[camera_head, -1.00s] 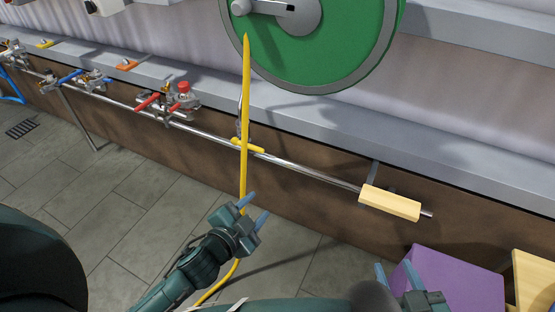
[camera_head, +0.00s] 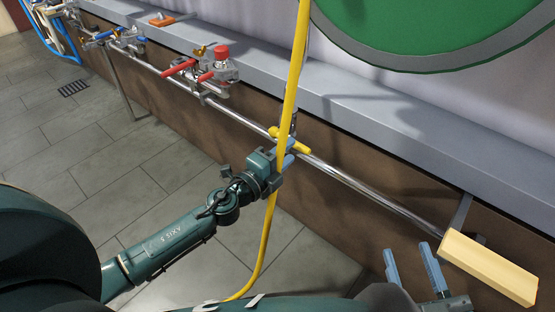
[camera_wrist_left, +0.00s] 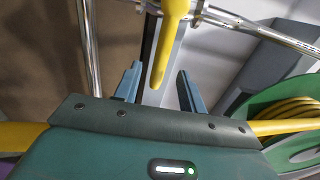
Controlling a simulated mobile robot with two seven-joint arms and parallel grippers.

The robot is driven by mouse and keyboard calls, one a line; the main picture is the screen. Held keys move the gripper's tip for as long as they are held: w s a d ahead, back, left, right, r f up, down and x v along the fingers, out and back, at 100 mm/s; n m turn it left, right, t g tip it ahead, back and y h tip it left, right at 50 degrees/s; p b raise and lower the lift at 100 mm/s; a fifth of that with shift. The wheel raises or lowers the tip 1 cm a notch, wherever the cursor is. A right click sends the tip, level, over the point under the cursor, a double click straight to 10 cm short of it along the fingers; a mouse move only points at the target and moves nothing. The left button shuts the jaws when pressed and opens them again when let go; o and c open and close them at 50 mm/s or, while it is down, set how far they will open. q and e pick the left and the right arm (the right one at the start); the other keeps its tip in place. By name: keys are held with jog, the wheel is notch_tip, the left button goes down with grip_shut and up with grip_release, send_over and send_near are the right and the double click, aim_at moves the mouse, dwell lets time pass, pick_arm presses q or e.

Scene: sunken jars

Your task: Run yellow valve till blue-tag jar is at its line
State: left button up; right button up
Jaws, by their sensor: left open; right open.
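The yellow valve handle (camera_head: 292,141) is a short bar on the metal pipe along the wall. In the left wrist view the yellow handle (camera_wrist_left: 170,45) hangs down, its lower end in line with the gap between the fingers. My left gripper (camera_head: 286,153) is open just below the handle; I cannot tell whether a finger touches it. The left fingers also show in the wrist view (camera_wrist_left: 160,75). My right gripper (camera_head: 408,255) is open and empty at the lower right. I see no jar and no blue tag; the liquid level is out of view.
A yellow hose (camera_head: 265,240) runs past my left gripper. Red-handled valves (camera_head: 212,70) and blue-handled ones (camera_head: 105,35) sit further left on the pipe (camera_head: 375,200). A pale wooden block (camera_head: 490,266) is at its right end. A green reel (camera_head: 430,30) is above.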

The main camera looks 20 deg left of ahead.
aim_at(294, 147)
pick_arm(q)
jog(key=shift+x, duration=2.05)
jog(key=shift+f, duration=0.1)
jog(key=shift+c, duration=0.2)
grip_shut()
